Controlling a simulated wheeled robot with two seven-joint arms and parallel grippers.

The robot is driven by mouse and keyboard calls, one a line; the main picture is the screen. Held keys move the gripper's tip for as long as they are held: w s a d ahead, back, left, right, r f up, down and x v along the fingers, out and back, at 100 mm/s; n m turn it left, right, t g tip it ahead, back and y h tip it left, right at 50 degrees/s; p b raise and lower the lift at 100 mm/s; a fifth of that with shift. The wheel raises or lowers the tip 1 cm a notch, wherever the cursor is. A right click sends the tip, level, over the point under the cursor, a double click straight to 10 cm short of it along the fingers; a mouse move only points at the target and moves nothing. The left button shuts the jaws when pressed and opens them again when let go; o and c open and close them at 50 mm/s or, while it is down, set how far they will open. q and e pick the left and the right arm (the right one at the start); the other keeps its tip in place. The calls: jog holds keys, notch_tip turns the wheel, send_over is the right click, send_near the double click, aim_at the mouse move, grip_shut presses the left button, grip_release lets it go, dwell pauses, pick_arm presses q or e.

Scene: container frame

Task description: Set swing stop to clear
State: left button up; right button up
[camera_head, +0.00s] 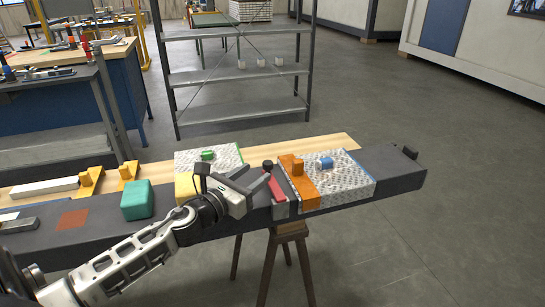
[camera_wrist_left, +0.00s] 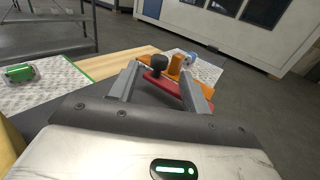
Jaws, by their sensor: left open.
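A red bar (camera_head: 284,194) with a black knob (camera_head: 268,165) lies on the dark beam, beside an orange plate (camera_head: 302,184) with an upright orange block (camera_head: 291,164). I take the red bar with its knob to be the swing stop; no clear mark can be read. My left gripper (camera_head: 264,184) is open and just left of the knob in the head view. In the left wrist view, the knob (camera_wrist_left: 160,63) and red bar (camera_wrist_left: 165,83) show between and beyond the open fingers (camera_wrist_left: 160,72). The jaws hold nothing. My right gripper is out of view.
A white textured pad (camera_head: 345,178) with a blue part (camera_head: 325,162) lies right of the orange plate. A green part (camera_head: 207,155) on another pad and a teal block (camera_head: 138,200) are to the left. A metal shelf (camera_head: 235,75) stands behind. The beam's right end (camera_head: 395,170) is mostly clear.

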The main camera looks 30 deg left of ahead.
aim_at(271, 161)
pick_arm(q)
jog(key=w, duration=0.7)
jog(key=shift+w+d+p, duration=0.1)
jog(key=shift+d+p, duration=0.2)
jog(key=shift+p, duration=0.1)
jog(key=shift+w, duration=0.5)
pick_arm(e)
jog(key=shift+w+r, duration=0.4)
pick_arm(q)
grip_shut()
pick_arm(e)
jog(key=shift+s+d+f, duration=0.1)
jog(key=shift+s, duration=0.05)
